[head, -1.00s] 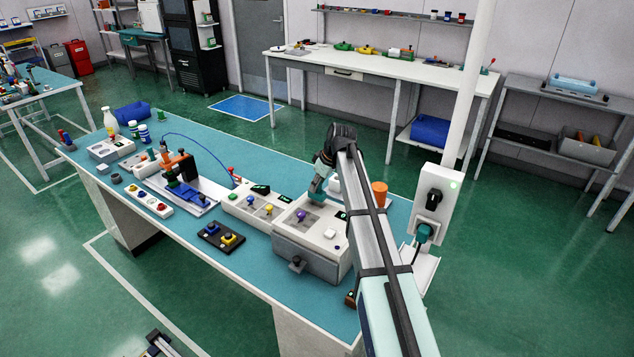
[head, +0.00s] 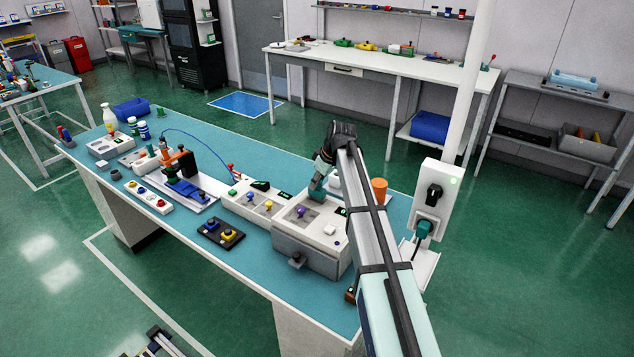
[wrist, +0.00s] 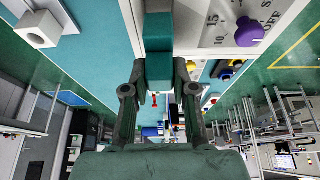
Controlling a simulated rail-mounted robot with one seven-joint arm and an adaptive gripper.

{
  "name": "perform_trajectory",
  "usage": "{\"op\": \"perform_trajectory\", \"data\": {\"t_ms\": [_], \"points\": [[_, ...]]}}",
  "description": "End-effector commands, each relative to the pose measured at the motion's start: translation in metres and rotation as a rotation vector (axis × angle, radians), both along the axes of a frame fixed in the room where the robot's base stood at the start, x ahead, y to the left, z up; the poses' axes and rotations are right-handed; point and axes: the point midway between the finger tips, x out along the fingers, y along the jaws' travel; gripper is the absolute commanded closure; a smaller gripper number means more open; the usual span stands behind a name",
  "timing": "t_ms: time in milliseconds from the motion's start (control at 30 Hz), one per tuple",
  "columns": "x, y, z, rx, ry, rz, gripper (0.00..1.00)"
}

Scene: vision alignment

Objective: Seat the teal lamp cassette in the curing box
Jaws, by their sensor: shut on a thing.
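In the wrist view the teal lamp cassette (wrist: 159,62) is between the fingers of my gripper (wrist: 159,77), which is shut on it. Its far end points to the top of the picture, against the edge of a pale surface; I cannot tell whether they touch. The curing box (head: 309,260) is the grey-white box at the bench's near right end, with a purple knob (head: 300,212) on top. The knob also shows in the wrist view (wrist: 249,33). In the head view my gripper (head: 317,190) is at the box's back edge; my arm hides part of the box. The cassette's slot is not clearly visible.
A white panel with small knobs (head: 250,202) adjoins the box on the left. A black two-button pad (head: 220,234) lies in front of it. An orange cylinder (head: 379,189) and a white post with sockets (head: 435,200) stand to the right. The back of the teal bench is fairly clear.

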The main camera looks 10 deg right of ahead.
Motion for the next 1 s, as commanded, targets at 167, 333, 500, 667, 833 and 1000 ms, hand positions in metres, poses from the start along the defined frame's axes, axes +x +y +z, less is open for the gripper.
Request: {"op": "perform_trajectory", "data": {"t_ms": [167, 333, 500, 667, 833, 1000], "points": [[0.000, 0.000, 0.000, 0.000, 0.000, 0.000, 1.00], [0.000, 0.000, 0.000, 0.000, 0.000, 0.000, 1.00], [0.000, 0.000, 0.000, 0.000, 0.000, 0.000, 1.00], [0.000, 0.000, -0.003, 0.000, 0.000, 0.000, 1.00], [0.000, 0.000, -0.008, 0.000, 0.000, 0.000, 1.00], [0.000, 0.000, -0.013, 0.000, 0.000, 0.000, 1.00]]}}
